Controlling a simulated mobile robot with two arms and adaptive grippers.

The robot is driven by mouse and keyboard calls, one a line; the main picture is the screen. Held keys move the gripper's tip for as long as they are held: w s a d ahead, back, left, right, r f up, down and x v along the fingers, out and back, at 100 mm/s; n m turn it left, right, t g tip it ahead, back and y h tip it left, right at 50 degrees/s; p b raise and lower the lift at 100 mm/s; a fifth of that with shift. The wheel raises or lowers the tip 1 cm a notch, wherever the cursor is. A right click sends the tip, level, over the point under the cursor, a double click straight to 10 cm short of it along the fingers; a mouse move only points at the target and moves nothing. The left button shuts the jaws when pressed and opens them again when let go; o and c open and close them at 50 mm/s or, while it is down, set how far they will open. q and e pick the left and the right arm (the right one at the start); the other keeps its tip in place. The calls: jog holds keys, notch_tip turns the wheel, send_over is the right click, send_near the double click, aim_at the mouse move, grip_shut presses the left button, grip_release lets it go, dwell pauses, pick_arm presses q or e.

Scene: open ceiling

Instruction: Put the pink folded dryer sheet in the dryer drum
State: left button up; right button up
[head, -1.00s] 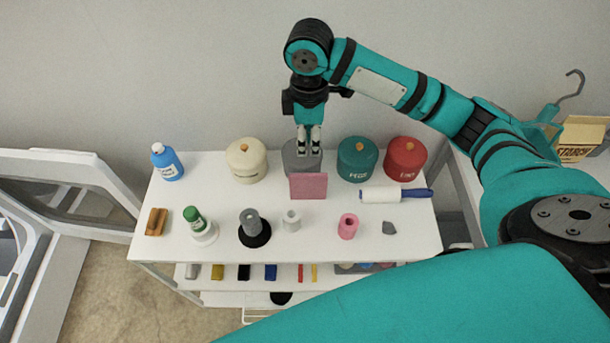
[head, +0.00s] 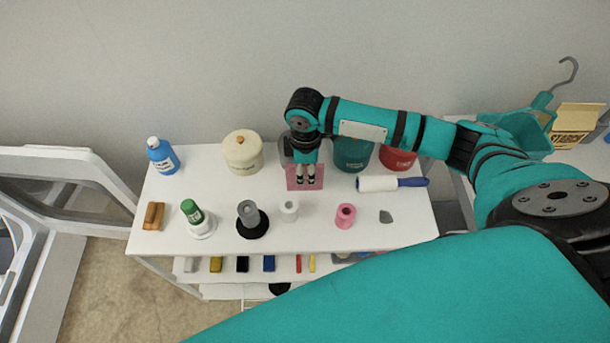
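The pink folded dryer sheet (head: 292,181) stands on the white shelf's top, in front of a grey canister (head: 286,151) that is mostly hidden by my arm. My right gripper (head: 306,181) points down, and its fingertips overlap the middle of the sheet in the picture. A small gap shows between the fingers, and they do not visibly hold the sheet. Whether they touch it I cannot tell. At the left is a white machine with an open, windowed door (head: 70,187), apparently the dryer. Its drum is not clearly visible. My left gripper is out of view.
The white shelf top (head: 330,240) holds a blue bottle (head: 162,157), a cream canister (head: 242,153), teal (head: 352,154) and red (head: 397,159) canisters, a lint roller (head: 378,184), a pink spool (head: 345,216) and a green-topped bottle (head: 193,213). A starch box (head: 575,125) stands at right.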

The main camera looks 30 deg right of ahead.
jog(key=shift+f, duration=0.8)
jog(key=c, duration=0.5)
jog(key=shift+r, duration=0.15)
grip_shut()
